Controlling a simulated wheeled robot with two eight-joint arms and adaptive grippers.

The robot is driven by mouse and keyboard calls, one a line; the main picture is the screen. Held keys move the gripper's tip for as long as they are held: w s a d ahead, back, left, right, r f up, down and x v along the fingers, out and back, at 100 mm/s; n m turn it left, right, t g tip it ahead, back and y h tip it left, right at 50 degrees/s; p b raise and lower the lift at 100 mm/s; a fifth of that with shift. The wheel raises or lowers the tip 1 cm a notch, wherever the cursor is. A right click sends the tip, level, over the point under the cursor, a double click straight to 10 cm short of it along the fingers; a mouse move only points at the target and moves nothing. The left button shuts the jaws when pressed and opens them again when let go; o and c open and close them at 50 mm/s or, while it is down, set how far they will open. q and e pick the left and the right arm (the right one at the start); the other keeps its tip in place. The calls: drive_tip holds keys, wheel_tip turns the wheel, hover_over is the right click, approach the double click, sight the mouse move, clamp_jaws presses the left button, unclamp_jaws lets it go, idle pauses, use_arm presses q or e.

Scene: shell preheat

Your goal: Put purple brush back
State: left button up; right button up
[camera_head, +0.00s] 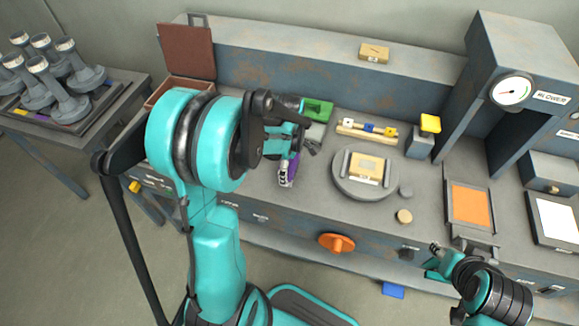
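A purple item (294,166), likely the purple brush, shows in the head view at the left part of the workbench, just below my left gripper (289,150). A pale grey piece (286,178) is at its lower end. My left arm and gripper hide much of it. I cannot tell whether the fingers are closed on it or only beside it. My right gripper (432,262) is at the lower right, in front of the bench edge and away from the brush. Its finger opening is too small to judge.
A green block (318,110) lies behind my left gripper. A round plate (362,187) with a tan block is right of it. A box with a raised brown lid (187,52) stands at the back left. A rack of grey flanged parts (92,107) sits on the left table.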

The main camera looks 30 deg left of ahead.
use_arm(q)
drive_tip(key=o, duration=0.9)
drive_tip(key=shift+f, duration=0.1)
